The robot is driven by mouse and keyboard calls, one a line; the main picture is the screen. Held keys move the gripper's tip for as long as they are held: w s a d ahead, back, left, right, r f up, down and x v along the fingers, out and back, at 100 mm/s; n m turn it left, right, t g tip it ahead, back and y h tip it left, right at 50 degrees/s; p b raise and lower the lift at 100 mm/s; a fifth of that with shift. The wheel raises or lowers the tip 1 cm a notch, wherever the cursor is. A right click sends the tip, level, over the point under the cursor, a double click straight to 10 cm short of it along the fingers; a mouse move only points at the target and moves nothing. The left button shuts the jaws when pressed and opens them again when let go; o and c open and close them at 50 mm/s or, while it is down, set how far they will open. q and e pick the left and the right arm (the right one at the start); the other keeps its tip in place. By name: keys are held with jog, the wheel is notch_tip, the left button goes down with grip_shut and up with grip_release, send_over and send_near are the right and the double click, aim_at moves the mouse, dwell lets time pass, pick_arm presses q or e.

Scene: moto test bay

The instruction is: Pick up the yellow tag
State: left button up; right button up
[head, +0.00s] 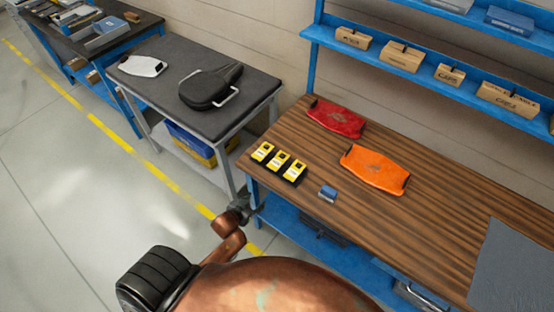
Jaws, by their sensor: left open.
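Three small yellow tag-like pieces with white labels and black lower ends lie in a slanting row near the left end of the brown wooden bench (430,225). They are a left one (262,152), a middle one (279,162) and a right one (295,172). Which of them is the yellow tag, I cannot tell. My left gripper (246,205) is small and dark in the view, by the bench's left front corner. It is open, appears empty, and is apart from the yellow pieces. My right gripper is not in view.
On the bench lie a small blue block (328,193), a red panel (336,118), an orange panel (375,169) and a grey mat (515,265). A blue shelf (445,92) with labelled boxes is behind. A grey cart (200,118) stands left.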

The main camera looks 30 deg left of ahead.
pick_arm(q)
jog(key=w+d+r+t+p, duration=0.1)
jog(key=w+r+t, duration=0.15)
jog(key=r, duration=0.85)
jog(key=t+h, duration=0.2)
send_near(278, 160)
jog(key=shift+w+f+m, duration=0.4)
jog(key=shift+w+f, duration=0.25)
jog(key=shift+w, duration=0.05)
jog(key=shift+w+d+r, duration=0.15)
jog(key=shift+w+r, duration=0.05)
jog(key=shift+w, duration=0.45)
jog(key=x, duration=0.2)
jog(key=shift+w+f, duration=0.1)
jog(key=shift+w, duration=0.25)
jog(key=x, duration=0.4)
jog(key=shift+w+d+f, duration=0.1)
jog(key=shift+w, duration=0.2)
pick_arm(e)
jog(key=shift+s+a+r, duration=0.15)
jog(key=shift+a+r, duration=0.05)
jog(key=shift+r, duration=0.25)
pick_arm(q)
jog(key=shift+c, duration=0.4)
jog(key=c, duration=0.6)
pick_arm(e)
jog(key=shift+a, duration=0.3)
